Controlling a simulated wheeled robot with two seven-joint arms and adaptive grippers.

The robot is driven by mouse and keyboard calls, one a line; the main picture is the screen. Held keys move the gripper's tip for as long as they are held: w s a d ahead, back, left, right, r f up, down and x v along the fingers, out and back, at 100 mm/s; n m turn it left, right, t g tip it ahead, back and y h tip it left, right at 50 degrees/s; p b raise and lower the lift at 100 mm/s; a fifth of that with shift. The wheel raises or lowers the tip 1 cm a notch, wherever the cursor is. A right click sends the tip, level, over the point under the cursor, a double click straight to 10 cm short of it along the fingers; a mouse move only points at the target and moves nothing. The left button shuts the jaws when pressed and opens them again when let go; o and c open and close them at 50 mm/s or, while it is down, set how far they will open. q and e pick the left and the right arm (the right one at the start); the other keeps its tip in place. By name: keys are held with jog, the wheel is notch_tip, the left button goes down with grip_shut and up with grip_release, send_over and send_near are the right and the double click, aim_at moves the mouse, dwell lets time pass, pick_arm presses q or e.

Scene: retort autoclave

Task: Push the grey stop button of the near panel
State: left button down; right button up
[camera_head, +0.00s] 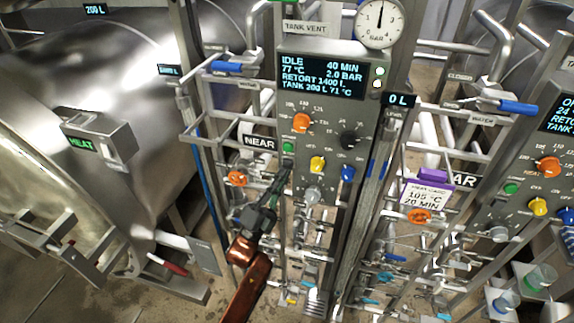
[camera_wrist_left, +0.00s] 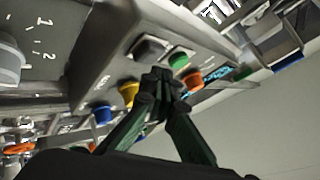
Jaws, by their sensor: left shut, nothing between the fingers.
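The near panel (camera_head: 331,103) is a grey upright box with a lit display, under which a NEAR label (camera_head: 260,142) sits at its left. A green button (camera_head: 288,147) is on its left side, also visible in the left wrist view (camera_wrist_left: 178,58). Beside the green one in the wrist view is a dark grey square button (camera_wrist_left: 150,47), apparently the stop button. My left gripper (camera_head: 287,165) is shut and empty, its tips just below the green button, largely covering that spot. In the wrist view the fingertips (camera_wrist_left: 162,78) are close to the grey button; contact cannot be told. My right gripper is not in view.
Close by on the panel are an orange knob (camera_head: 302,122), a black knob (camera_head: 349,140), a yellow knob (camera_head: 318,164), a blue knob (camera_head: 347,173) and a grey knob (camera_head: 312,195). Pipes and valves surround the panel. A second panel (camera_head: 530,180) stands at right, a steel vessel at left.

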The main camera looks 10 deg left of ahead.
pick_arm(q)
jog(key=s+p, duration=0.1)
jog(key=s, duration=0.4)
jog(key=shift+a, duration=0.1)
dwell(0.7)
